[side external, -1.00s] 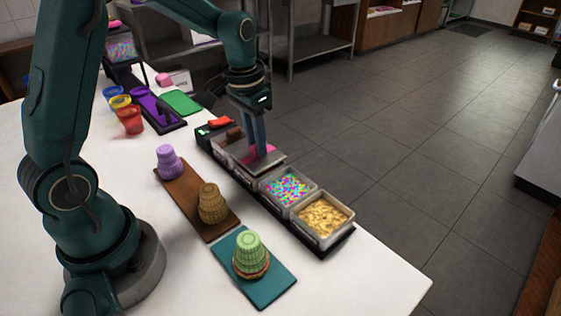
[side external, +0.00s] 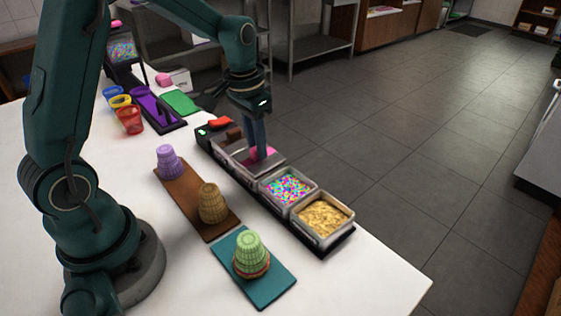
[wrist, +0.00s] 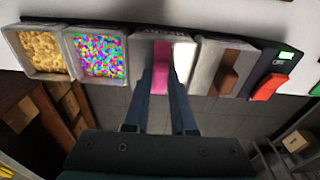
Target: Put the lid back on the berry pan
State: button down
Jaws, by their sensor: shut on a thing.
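My gripper (side external: 260,151) points down over the row of pans and is shut on the pink handle (side external: 265,153) of a grey lid (side external: 274,162). In the wrist view the pink handle (wrist: 161,86) sits between my two fingers (wrist: 163,88). The lid lies over the berry pan (wrist: 150,44), which is the pan beside the sprinkle pan. The lid looks flat and low over it; I cannot tell whether it rests fully on the rim. The pan's contents are hidden.
The sprinkle pan (side external: 288,190) and the nut-coloured topping pan (side external: 324,219) are open. A brown-handled lid (wrist: 226,78) covers the neighbouring pan. A red object (side external: 221,121) sits at the row's far end. Cup stacks stand on a brown board (side external: 187,199) and teal board (side external: 280,285).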

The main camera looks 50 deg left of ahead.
dwell(0.4)
jog(key=shift+c, duration=0.9)
grip_release()
jog(key=shift+r, duration=3.45)
grip_shut()
jog(key=shift+f, duration=0.3)
